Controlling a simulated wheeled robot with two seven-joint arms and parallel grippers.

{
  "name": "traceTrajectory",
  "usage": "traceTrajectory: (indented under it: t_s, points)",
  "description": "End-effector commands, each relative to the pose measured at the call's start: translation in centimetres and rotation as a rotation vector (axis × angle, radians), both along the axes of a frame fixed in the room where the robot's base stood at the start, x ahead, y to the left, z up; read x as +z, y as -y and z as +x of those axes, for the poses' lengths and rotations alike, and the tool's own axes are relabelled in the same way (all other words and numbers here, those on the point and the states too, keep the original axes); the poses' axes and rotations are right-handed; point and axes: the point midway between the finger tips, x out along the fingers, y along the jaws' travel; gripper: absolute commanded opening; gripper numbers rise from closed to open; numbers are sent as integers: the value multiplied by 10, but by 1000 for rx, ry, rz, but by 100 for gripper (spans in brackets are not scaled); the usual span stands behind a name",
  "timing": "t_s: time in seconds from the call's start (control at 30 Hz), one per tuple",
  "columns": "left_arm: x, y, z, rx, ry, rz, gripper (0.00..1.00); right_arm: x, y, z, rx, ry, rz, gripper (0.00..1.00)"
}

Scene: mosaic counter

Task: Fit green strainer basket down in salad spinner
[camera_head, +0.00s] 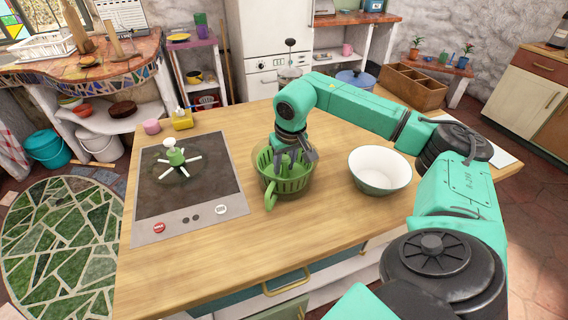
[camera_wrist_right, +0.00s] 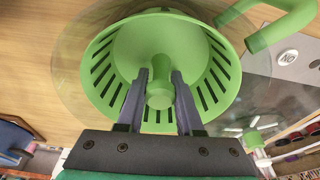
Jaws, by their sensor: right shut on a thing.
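The green strainer basket (camera_head: 287,184) has slotted sides, a side handle (camera_head: 271,196) and a central post. It shows from above in the right wrist view (camera_wrist_right: 106,66). My right gripper (camera_head: 297,154) points down into the basket; its two fingers (camera_wrist_right: 160,78) are shut on the central post (camera_wrist_right: 160,95). The clear bowl of the salad spinner (camera_wrist_right: 68,72) shows as a wider transparent ring around the basket. The basket is within the bowl's outline on the wooden counter; I cannot tell how deep it sits. My left gripper is not in view.
A white and green bowl (camera_head: 380,170) stands close to the right. A dark cooktop (camera_head: 190,199) lies left, with a green-knobbed, white-spoked clear piece (camera_head: 176,157) on it. A yellow box (camera_head: 182,120) and pink cup (camera_head: 152,127) stand behind. The front counter is clear.

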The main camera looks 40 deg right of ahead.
Motion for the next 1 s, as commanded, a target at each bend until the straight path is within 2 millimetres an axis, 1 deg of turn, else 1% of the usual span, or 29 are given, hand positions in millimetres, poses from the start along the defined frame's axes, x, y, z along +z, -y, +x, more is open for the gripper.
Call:
traceTrajectory:
  t_s: [0.87, 0.9, 0.93, 0.97, 1.0]
  points:
    - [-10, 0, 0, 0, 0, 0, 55, -14, 0, 0, 0, 1, 1, 0]
    - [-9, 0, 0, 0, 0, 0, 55, -13, 0, 0, 0, 1, 1, 50]
    - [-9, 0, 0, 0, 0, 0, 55, -13, 0, 0, 0, 1, 1, 62]
    - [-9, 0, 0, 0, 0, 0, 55, -13, 0, 0, 0, 1, 1, 70]
    - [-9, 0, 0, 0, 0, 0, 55, -13, 0, 0, 0, 1, 0, 70]
